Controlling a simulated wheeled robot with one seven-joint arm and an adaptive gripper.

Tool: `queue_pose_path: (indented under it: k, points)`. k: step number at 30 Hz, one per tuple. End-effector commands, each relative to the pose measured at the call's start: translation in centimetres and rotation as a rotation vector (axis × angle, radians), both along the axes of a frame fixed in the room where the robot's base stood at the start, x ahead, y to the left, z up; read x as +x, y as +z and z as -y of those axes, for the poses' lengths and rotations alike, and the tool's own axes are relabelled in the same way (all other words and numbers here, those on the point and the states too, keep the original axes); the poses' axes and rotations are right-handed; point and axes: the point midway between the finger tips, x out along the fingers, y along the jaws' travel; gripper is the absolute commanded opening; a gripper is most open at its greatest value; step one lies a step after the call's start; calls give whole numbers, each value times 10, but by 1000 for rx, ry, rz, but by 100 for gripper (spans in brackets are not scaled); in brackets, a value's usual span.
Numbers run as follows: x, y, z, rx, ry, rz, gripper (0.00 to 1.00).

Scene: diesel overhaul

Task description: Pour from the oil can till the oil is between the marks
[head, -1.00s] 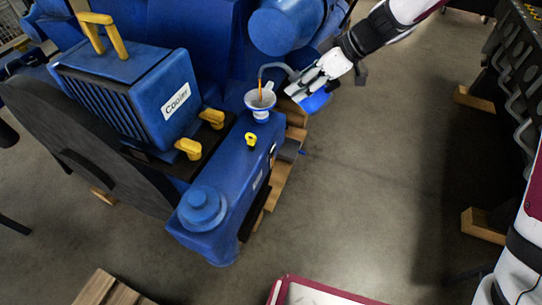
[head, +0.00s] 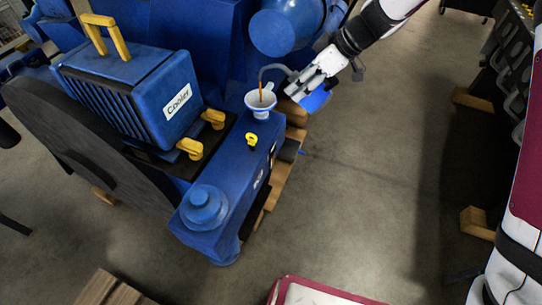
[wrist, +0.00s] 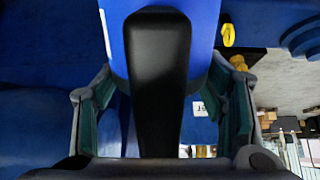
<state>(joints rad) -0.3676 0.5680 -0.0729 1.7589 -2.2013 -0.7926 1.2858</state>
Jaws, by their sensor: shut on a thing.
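My gripper (head: 322,80) is shut on the oil can (head: 314,99). The can is blue with a thin grey spout. In the wrist view its black handle (wrist: 157,80) lies between my fingers, with the blue body behind it. The can is tilted, and a thin brown stream of oil (head: 260,90) runs from the spout into the white funnel (head: 261,103). The funnel stands in the top of the blue engine (head: 222,170). A yellow ring handle (head: 251,139) sits on the engine in front of the funnel. I cannot see the oil level or any marks.
A blue box labelled Cooler (head: 130,90) stands left of the funnel, with yellow levers (head: 192,148) beside it. A dark rack (head: 505,90) stands at the right. The floor between the engine and the rack is clear.

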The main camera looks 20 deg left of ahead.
Motion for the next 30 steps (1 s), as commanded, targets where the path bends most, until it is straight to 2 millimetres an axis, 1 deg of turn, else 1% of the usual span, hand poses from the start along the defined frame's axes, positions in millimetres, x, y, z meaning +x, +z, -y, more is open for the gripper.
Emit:
queue_pose_path:
  k: [30]
  points:
    - [0, 2, -1, -37, -1, -1, 20]
